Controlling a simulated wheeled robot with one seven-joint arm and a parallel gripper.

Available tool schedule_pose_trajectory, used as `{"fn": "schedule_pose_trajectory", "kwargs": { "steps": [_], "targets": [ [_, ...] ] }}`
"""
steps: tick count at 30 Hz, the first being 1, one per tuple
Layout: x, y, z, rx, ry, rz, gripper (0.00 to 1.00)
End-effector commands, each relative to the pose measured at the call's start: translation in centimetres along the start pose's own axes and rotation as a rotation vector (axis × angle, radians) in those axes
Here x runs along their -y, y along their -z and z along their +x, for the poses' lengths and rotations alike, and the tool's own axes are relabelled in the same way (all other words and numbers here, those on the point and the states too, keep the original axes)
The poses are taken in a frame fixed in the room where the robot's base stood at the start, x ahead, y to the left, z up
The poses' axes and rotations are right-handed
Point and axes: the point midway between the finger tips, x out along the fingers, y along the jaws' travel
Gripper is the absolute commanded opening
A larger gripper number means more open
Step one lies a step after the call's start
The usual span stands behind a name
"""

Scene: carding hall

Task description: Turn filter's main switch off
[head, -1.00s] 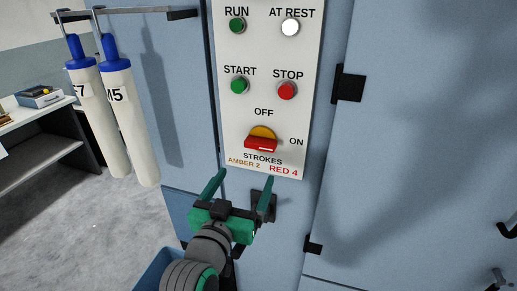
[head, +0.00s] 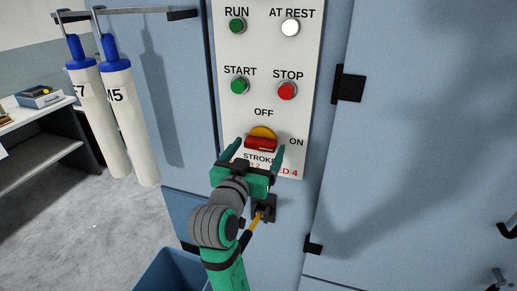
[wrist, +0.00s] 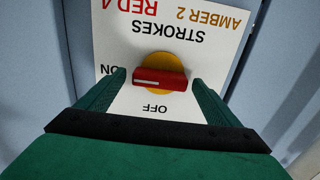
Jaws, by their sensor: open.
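The main switch is a red handle (head: 262,144) on a yellow disc (head: 264,131), low on the white control panel (head: 304,110). The handle lies level; its white mark, seen in the wrist view (wrist: 160,79), is at the end toward ON. OFF is printed above the switch and ON to its right in the head view; the wrist view shows this upside down. My gripper (head: 252,155) is open and empty, just in front of the switch. In the wrist view its fingers (wrist: 159,78) stand on either side of the handle, apart from it as far as I can see.
Above the switch are a green START button (head: 239,86), a red STOP button (head: 287,91), a green RUN lamp (head: 237,26) and a lit white AT REST lamp (head: 290,27). A black latch (head: 266,208) sits below the panel. White filter tubes (head: 118,120) hang at left.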

Motion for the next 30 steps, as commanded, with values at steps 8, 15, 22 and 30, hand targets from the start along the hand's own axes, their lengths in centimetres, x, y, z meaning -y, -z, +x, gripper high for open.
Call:
{"fn": "schedule_pose_trajectory", "kwargs": {
  "steps": [8, 15, 22, 30],
  "targets": [
    [0.02, -0.02, 0.66, 0.0, 0.001, 0.001, 0.86],
    [0.01, -0.02, 0.64, 0.0, 0.001, 0.001, 0.57],
    [0.01, -0.03, 0.63, 0.0, 0.001, -0.003, 0.45],
    [0.0, -0.02, 0.62, 0.0, 0.0, -0.078, 0.45]
  ]
}}
